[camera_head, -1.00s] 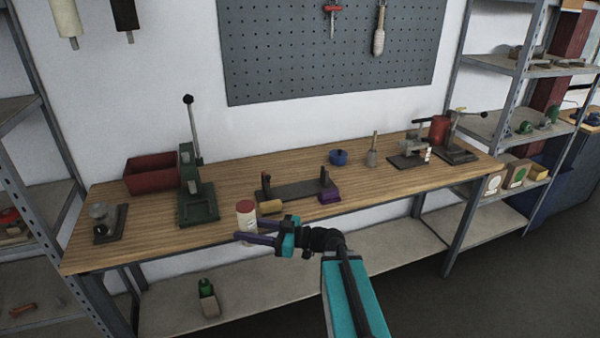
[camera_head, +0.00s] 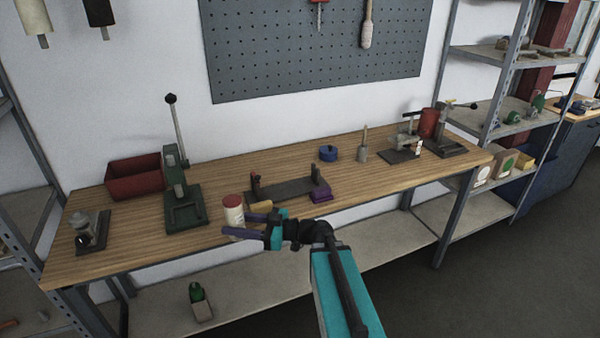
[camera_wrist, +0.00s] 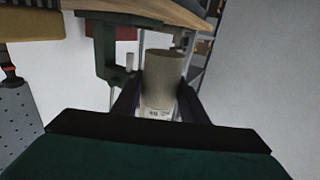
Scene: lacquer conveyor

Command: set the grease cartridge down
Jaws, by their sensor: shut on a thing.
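The grease cartridge (camera_head: 233,211) is a cream cylinder with a red top, upright at the front edge of the wooden workbench (camera_head: 365,188). My gripper (camera_head: 242,222) is shut on it from the near right side, with a finger across its lower part. In the wrist view the cartridge (camera_wrist: 163,75) stands between the two dark fingers, with a white label near them. Its red top is not visible there. The fingers hide its base in the head view, so I cannot tell whether it touches the bench.
A green lever press (camera_head: 185,212) stands just left of the cartridge, with a red bin (camera_head: 134,178) behind it. Bare wood lies further right along the front.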

